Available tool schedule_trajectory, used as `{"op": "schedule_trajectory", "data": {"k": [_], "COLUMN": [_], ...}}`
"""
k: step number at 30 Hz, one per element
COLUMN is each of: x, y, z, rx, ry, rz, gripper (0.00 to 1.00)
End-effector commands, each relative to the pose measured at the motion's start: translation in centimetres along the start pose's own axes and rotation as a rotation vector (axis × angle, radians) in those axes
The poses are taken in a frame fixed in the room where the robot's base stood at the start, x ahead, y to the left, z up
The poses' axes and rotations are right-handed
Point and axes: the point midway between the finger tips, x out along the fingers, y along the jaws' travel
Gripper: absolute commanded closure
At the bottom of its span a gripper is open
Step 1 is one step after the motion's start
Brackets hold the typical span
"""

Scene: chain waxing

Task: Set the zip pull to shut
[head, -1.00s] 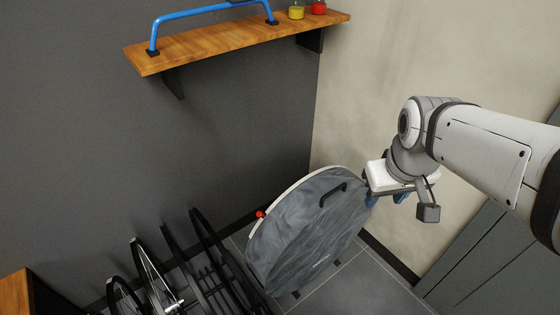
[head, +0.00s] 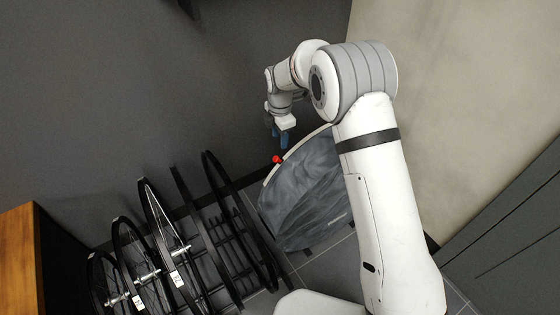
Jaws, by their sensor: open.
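The zip pull (head: 277,159) is a small red knob on the pale rim at the upper left of a grey round wheel bag (head: 305,195). The bag stands on the floor near the corner, and my arm hides its right part. My gripper (head: 280,141), with blue fingers, is open and points down. In the picture it is just above the red pull. I cannot tell whether the fingers touch the pull or how far apart they are in depth.
Several black bicycle wheels (head: 160,225) stand in a rack left of the bag. A wooden-topped cabinet (head: 18,250) is at the far left. A dark wall (head: 110,90) rises behind, and a pale wall (head: 460,110) is on the right.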

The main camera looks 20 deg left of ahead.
Motion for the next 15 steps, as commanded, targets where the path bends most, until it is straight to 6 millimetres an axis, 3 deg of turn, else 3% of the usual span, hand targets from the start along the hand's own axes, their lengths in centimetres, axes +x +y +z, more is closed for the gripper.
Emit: {"op": "schedule_trajectory", "data": {"k": [1,4,15], "x": [1.2,2.2,7.5], "y": [0.5,0.9,0.8], "z": [-0.6,-1.0,-1.1], "rx": [-0.035,-0.074,-0.081], "ry": [0.001,0.002,0.003], "rz": [-0.004,-0.008,-0.011], "gripper": [0.58,0.58,0.58]}}
